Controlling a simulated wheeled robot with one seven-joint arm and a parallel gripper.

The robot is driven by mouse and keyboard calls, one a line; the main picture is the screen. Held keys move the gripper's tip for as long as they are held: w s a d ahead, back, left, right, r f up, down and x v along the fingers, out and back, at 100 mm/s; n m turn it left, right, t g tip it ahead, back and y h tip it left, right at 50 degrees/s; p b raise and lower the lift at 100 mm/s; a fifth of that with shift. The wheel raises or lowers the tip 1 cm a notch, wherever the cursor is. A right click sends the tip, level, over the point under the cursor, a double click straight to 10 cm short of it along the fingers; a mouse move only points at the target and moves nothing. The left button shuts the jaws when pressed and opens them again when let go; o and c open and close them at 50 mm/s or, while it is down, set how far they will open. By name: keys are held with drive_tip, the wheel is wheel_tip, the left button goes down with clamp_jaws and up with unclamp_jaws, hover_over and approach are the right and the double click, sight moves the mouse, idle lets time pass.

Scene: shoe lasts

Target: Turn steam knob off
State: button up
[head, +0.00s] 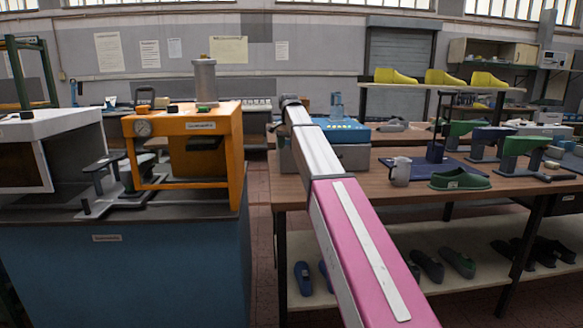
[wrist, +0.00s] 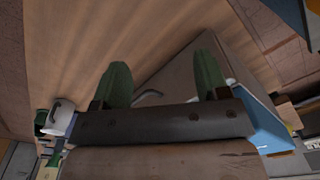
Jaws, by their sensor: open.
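I cannot make out a steam knob for certain in either view. A grey box with a blue top (head: 345,131) sits on the wooden table, partly behind my arm. In the wrist view my gripper (wrist: 163,80) is open, its two green fingers apart with nothing held. A grey surface (wrist: 185,65) with a pale curved piece (wrist: 150,95) lies beyond the fingers; I cannot tell whether they touch.
The blue cabinet (head: 130,268) stands left of a floor gap. A lower shelf holds several shoes.

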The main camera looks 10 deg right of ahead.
drive_tip(key=s+f+n, duration=0.2)
drive_tip(key=s+f, duration=0.4)
drive_tip(key=s, duration=0.3)
drive_tip(key=shift+a, duration=0.15)
drive_tip(key=shift+w, duration=0.1)
